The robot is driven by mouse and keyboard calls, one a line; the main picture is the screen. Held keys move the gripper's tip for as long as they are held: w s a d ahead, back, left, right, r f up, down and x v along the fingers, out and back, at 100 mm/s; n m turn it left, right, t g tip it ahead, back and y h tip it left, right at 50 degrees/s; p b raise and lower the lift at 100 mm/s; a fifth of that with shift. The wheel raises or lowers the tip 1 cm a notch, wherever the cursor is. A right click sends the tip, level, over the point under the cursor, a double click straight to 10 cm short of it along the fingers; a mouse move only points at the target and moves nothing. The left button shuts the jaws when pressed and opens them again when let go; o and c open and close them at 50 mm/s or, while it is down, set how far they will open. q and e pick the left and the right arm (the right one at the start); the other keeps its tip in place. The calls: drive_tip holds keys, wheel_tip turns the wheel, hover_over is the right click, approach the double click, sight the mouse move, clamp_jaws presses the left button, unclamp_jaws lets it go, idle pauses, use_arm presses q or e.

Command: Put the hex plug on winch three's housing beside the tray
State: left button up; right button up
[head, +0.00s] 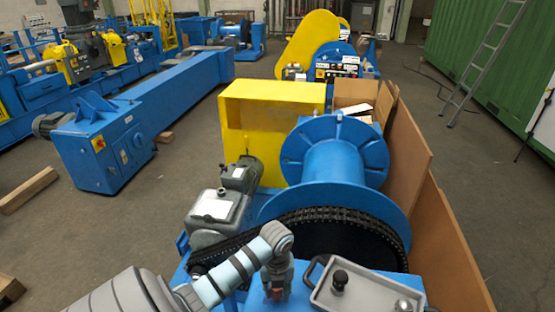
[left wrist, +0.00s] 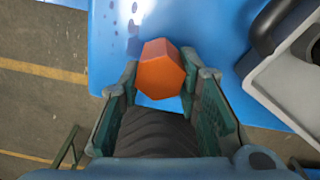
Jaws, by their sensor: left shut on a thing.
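The orange hex plug (left wrist: 161,69) is between my left gripper's fingertips (left wrist: 160,82) in the left wrist view. The left gripper is shut on it. In the head view the left gripper (head: 276,288) points down over the blue housing (left wrist: 208,22) at the front of the near winch, just left of the grey tray (head: 368,291). The tray's corner also shows at the right of the left wrist view (left wrist: 292,92). The plug is over the housing near its edge; I cannot tell whether it touches the surface. My right gripper is not in view.
The tray has a black knob (head: 340,280) and a dark handle at its left end. Behind stand the black chain (head: 340,215), the blue drum (head: 335,160) and a grey motor (head: 218,213). Brown boards (head: 447,245) line the right side. Past the housing's edge is floor.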

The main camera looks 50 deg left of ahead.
use_arm(q)
drive_tip(key=shift+s, duration=0.1)
drive_tip(key=o, duration=1.1)
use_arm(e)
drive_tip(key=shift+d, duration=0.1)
